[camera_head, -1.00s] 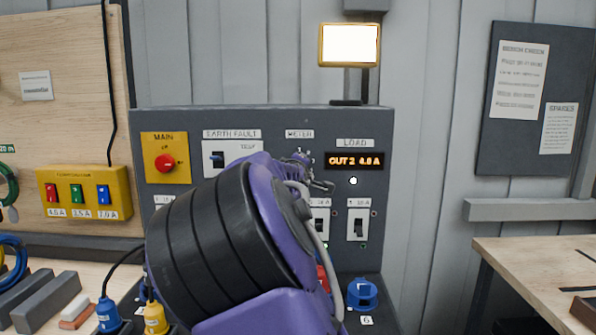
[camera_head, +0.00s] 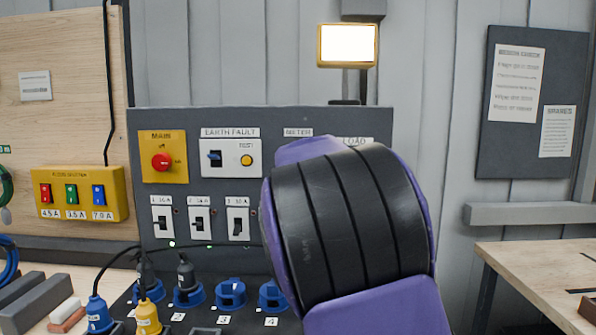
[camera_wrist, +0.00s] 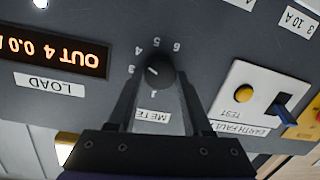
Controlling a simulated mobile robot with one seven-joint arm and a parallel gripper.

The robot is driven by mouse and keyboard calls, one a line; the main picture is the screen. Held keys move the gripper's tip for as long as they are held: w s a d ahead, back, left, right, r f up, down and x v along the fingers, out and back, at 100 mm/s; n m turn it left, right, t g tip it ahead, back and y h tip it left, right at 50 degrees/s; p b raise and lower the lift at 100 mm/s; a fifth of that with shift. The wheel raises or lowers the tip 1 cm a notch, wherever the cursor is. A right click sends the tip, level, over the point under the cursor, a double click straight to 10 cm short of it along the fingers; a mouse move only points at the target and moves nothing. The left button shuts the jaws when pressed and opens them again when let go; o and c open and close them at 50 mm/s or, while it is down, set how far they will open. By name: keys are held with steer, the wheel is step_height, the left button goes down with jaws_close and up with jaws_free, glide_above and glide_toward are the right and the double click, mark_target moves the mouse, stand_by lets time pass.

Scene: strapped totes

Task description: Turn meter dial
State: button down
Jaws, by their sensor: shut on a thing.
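The meter dial (camera_wrist: 155,71) is a dark round knob with a white pointer line, on the grey panel (camera_wrist: 215,50), which appears upside down in the wrist view. Numbers ring it, with 3, 4, 5 and 6 readable. My gripper (camera_wrist: 158,86) is shut on the dial, one finger on each side. The load display (camera_wrist: 52,48) reads OUT 4 0.0 A in orange. In the head view my arm hides the dial, the display and the gripper. The METER label (camera_head: 298,132) shows above my arm.
The earth fault switch with its yellow test button (camera_head: 246,160) and the red main switch (camera_head: 162,162) are left of the dial. Breakers (camera_head: 199,222) and blue sockets (camera_head: 230,293) with plugs sit below. A lit lamp (camera_head: 347,45) stands above the panel.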

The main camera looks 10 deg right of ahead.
steer(key=m+b, duration=0.1)
steer(key=m, duration=0.3)
steer(key=m+y+b, duration=0.1)
steer(key=m, duration=0.3)
steer(key=shift+d+f+t+b, duration=0.15)
steer(key=shift+t+b, duration=0.15)
steer(key=shift+t, duration=0.1)
stand_by(0.4)
steer(key=shift+c, duration=1.6)
jaws_free()
steer(key=shift+s, duration=0.1)
